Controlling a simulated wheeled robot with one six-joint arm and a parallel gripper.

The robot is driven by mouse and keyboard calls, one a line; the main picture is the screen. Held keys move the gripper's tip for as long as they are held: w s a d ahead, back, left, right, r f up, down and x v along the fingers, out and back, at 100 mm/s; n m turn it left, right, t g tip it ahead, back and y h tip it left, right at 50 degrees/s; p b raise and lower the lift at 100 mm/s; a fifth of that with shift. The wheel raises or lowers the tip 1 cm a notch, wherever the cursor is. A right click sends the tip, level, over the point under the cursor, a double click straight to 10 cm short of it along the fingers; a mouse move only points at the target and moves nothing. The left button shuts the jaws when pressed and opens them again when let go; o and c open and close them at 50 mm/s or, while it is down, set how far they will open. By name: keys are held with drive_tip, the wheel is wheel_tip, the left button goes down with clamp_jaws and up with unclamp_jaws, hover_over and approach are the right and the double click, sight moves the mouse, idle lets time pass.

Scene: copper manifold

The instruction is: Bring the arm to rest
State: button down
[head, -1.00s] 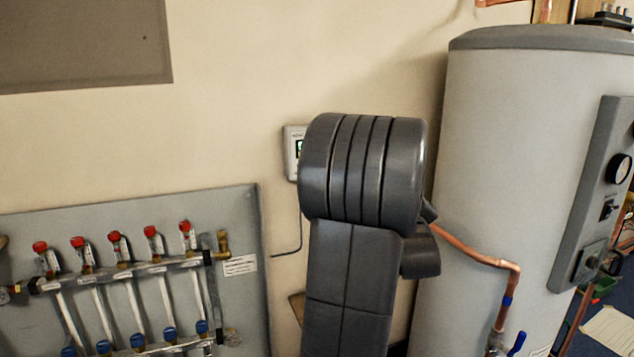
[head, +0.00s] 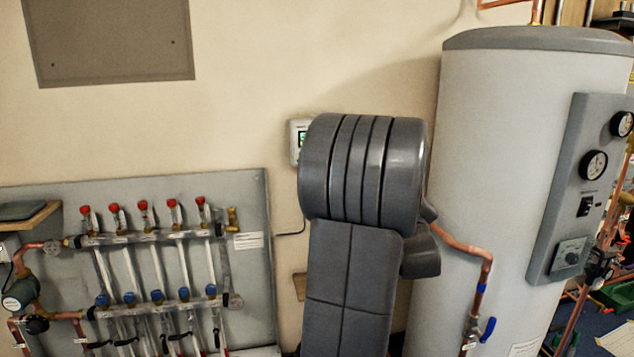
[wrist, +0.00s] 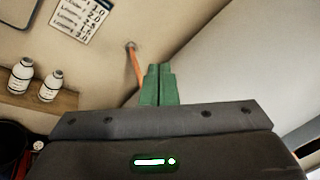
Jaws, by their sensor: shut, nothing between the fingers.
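My gripper (wrist: 158,85) shows in the wrist view as two green fingers pressed together. It is shut and empty, pointing up toward the beige wall. In the head view my dark grey arm fills the middle of the picture, folded upright in front of the wall, and the gripper itself is hidden there. No object touches the fingers in the wrist view.
A large grey tank (head: 490,150) with a control panel (head: 580,190) stands close on the right. A manifold board (head: 255,200) with red and blue caps is at the left. A thermostat (head: 297,130) is behind my arm. White bottles (wrist: 51,86) stand on a shelf (wrist: 66,101).

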wheel_tip(320, 180, down, 8)
drive_tip(key=s+a+n+g+b, duration=0.2)
drive_tip(key=n+b, duration=0.1)
drive_tip(key=b, duration=0.1)
drive_tip(key=shift+s, duration=0.15)
drive_tip(key=shift+s+a+f, duration=0.1)
drive_tip(key=shift+a+f, duration=0.05)
